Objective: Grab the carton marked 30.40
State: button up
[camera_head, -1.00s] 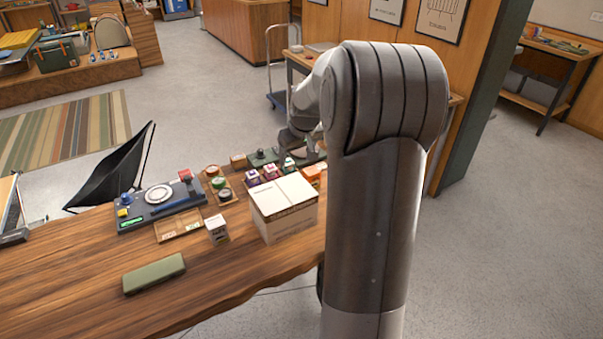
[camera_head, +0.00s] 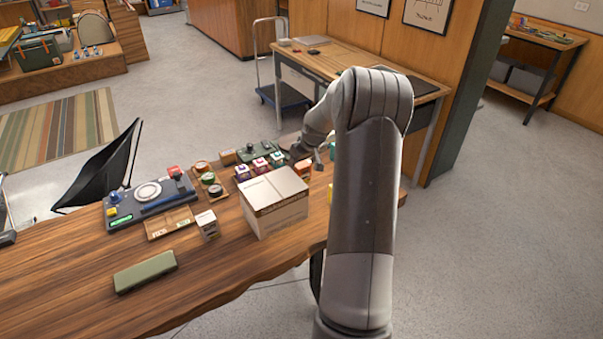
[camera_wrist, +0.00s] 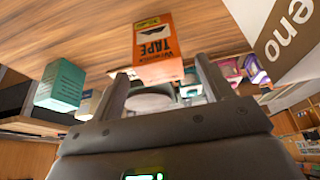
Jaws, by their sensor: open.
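An orange tape carton (camera_wrist: 158,48) stands straight ahead of my gripper (camera_wrist: 162,70) in the wrist view, which shows it upside down. Its yellow-green price label is too small to read surely, so I cannot confirm 30.40. The carton lies between the lines of my two spread fingers, close to their tips, and nothing shows gripped. In the head view the orange carton (camera_head: 303,169) is at the far right of the wooden counter, beside the big white box. My gripper (camera_head: 316,157) is low just behind it, partly hidden by my arm.
The large white carton (camera_head: 274,200) stands close by; it also shows in the wrist view (camera_wrist: 285,40). A teal carton (camera_wrist: 61,85) is on the other side. Small cartons with coloured labels (camera_head: 260,165) stand behind the white box. The counter's front left (camera_head: 70,270) is mostly clear.

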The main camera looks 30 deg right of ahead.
aim_at(302, 165)
jog(key=x, duration=0.4)
jog(key=shift+w+f, duration=0.1)
jog(key=shift+f, duration=0.3)
jog(key=shift+c, duration=0.4)
jog(key=c, duration=1.1)
